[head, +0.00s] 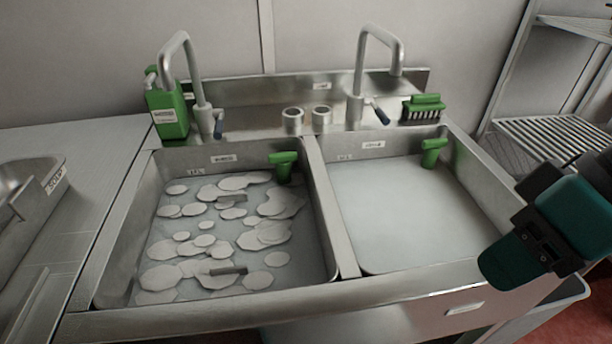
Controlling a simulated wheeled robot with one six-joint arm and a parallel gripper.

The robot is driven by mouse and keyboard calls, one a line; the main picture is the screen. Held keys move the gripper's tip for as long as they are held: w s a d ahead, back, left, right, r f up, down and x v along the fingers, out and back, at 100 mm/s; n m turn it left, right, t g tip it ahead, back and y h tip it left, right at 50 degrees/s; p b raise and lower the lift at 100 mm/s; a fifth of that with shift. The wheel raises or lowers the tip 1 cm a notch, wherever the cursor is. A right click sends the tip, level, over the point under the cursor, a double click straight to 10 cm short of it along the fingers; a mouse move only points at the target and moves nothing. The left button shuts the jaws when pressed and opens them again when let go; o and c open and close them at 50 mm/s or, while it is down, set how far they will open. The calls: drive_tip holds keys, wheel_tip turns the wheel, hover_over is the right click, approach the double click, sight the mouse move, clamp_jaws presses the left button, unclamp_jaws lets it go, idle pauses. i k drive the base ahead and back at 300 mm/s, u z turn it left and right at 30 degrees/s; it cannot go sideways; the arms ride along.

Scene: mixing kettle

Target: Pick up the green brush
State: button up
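The green brush (424,103) rests on the back ledge of the sink, right of the right faucet. Its green block is on top and dark bristles show below it. Part of my arm, with dark teal covers, reaches in from the right edge, in front of the right basin's right side. My gripper's fingers do not show. The brush stands clear of the visible arm part, farther back and to its left.
The left basin (131,235) holds foam patches; the right basin (400,215) holds plain pale water. A green bottle (168,112), two faucets (203,95) (357,85) and two small metal cups (292,121) (322,116) stand along the back. A wire rack (545,137) is at right.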

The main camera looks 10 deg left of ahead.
sight(430, 105)
drive_tip(key=u, duration=2.3)
drive_tip(key=k, duration=1)
drive_tip(key=z, duration=1.15)
drive_tip(key=i, duration=0.95)
